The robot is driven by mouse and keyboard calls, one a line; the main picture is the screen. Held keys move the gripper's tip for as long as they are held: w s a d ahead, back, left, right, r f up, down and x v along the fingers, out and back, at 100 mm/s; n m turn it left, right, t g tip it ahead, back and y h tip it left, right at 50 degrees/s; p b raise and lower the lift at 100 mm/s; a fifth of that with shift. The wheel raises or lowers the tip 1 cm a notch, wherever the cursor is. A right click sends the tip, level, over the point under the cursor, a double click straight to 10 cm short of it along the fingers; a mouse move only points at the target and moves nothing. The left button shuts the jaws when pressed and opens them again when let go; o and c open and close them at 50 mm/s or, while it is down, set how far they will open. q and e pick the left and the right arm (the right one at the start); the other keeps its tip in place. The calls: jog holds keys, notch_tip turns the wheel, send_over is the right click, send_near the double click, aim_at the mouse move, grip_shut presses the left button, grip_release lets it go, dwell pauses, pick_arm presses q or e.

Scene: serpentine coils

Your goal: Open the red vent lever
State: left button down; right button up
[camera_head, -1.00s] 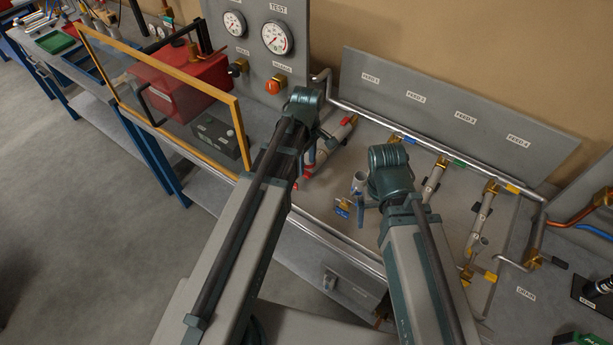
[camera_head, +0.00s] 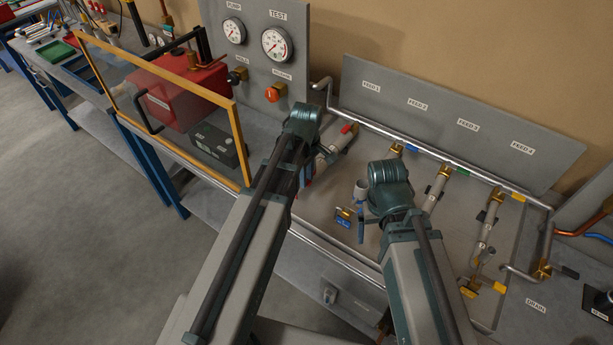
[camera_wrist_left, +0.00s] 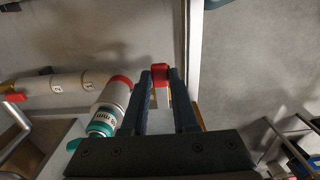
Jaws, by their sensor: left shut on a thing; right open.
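My left gripper (camera_head: 306,178) is over the front left of the grey pipe tray, largely hidden by its own arm in the head view. In the left wrist view its two dark fingers (camera_wrist_left: 160,88) are shut on a small red block-like end, which I take as the red vent lever (camera_wrist_left: 160,71). The rest of the lever is hidden between the fingers. My right gripper (camera_head: 362,222) is open, apart from the lever, near a short grey upright pipe; its arm partly hides it.
A grey cylinder with a red band and teal end (camera_wrist_left: 108,106) lies close left of my left fingers. A brass valve with blue tag (camera_head: 343,217) stands between my arms. A yellow-framed clear guard (camera_head: 239,140) and gauge panel (camera_head: 270,75) stand left.

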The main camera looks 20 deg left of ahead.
pick_arm(q)
jog(key=shift+s, duration=0.1)
jog(key=s+a+m, duration=0.2)
jog(key=a+m, duration=0.4)
jog(key=m, duration=1.1)
jog(key=shift+s+m, duration=0.35)
jog(key=shift+m, duration=0.05)
dwell(0.5)
jog(key=c, duration=0.7)
grip_release()
jog(key=shift+a, duration=0.1)
